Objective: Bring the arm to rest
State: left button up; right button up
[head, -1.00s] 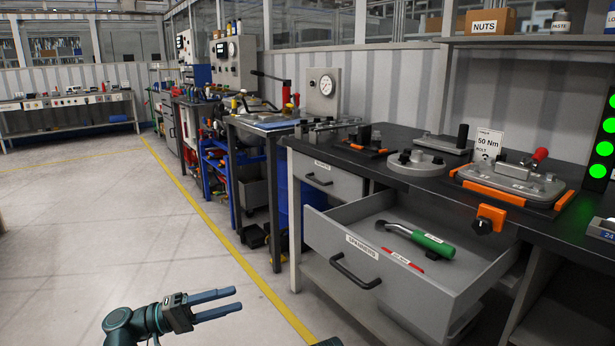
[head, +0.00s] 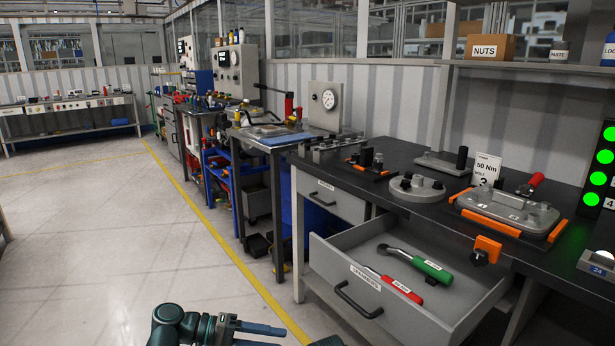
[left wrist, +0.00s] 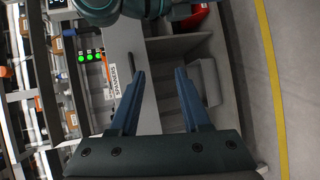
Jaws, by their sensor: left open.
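My left gripper (head: 281,338) is at the bottom edge of the head view, left of the open drawer (head: 345,292) and apart from it. Its two blue fingers are spread with nothing between them. In the left wrist view the open fingers (left wrist: 160,73) point toward the bench and the drawer front with its SPANNERS label (left wrist: 112,75). My right gripper is in neither view.
The open drawer juts from the dark workbench (head: 400,155) and holds a green-handled wrench (head: 432,271) and a red-handled wrench (head: 402,289). An orange-edged fixture (head: 508,215) stands on the bench. The floor to the left, beyond the yellow line (head: 200,205), is clear.

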pick_arm(q)
jog(key=s+d+r+m+g+y+p, duration=0.1)
jog(key=s+d+r+g+y+p, duration=0.15)
jog(key=s+d+y+p, duration=0.4)
jog(key=s+a+r+m+y+p, duration=0.1)
jog(key=r+y+p, duration=0.4)
jog(key=p, duration=0.6)
jog(key=s+a+r+m+t+y+p, duration=0.1)
jog(key=a+r+m+y+p, duration=0.2)
jog(key=p, duration=0.7)
notch_tip(320, 180, up, 4)
jog(key=shift+s+a+f+y+p, duration=0.25)
jog(key=shift+y+p, duration=0.1)
jog(key=shift+y, duration=0.6)
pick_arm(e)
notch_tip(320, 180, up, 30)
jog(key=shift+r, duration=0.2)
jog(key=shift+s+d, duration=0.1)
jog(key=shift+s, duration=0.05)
